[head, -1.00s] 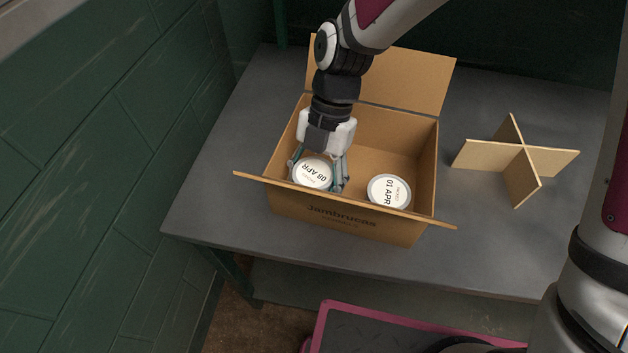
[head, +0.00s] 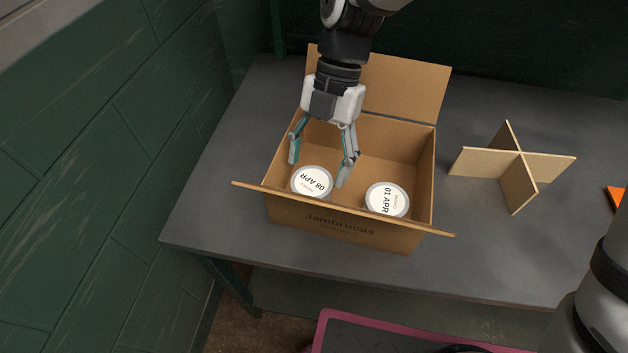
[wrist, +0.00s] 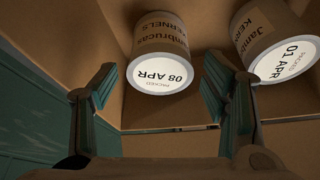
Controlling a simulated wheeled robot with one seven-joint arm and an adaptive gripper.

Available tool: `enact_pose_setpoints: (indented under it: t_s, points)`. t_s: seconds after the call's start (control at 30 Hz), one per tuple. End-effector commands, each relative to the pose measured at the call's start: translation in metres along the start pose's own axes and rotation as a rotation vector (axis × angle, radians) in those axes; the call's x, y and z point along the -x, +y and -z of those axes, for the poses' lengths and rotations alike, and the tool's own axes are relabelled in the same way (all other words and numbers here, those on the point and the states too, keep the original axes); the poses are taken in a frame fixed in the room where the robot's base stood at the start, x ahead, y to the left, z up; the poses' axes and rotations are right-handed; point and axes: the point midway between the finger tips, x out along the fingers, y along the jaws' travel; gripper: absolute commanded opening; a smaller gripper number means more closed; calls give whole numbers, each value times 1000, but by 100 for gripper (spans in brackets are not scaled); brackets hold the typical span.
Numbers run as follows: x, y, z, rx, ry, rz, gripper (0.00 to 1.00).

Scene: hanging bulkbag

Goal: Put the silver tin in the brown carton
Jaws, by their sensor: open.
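The brown carton (head: 345,225) stands open on the table with its flaps spread. A tin with a white lid marked 08 APR (head: 312,181) is inside at the front left. A second tin, marked 01 APR (head: 386,199), is inside at the front right. In the wrist view the 08 APR tin (wrist: 161,62) and the 01 APR tin (wrist: 275,45) show apart from each other. My gripper (head: 319,168) is open and empty, above and behind the 08 APR tin. Its fingers (wrist: 163,88) show apart in the wrist view, with nothing between them.
A cardboard cross divider (head: 515,165) stands on the grey table (head: 225,200) right of the carton. An orange item (head: 615,198) shows at the right edge. A green wall (head: 100,130) is at the left. The carton's back half looks empty.

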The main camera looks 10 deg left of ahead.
Motion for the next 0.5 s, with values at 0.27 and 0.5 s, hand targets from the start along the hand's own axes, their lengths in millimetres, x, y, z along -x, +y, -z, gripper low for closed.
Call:
enact_pose_setpoints:
  t_s: [0.27, 0.5]
  points:
    - [43, 0, 0, 0, -1, -1, 68]
    - [52, 0, 0, 0, 0, 1, 68]
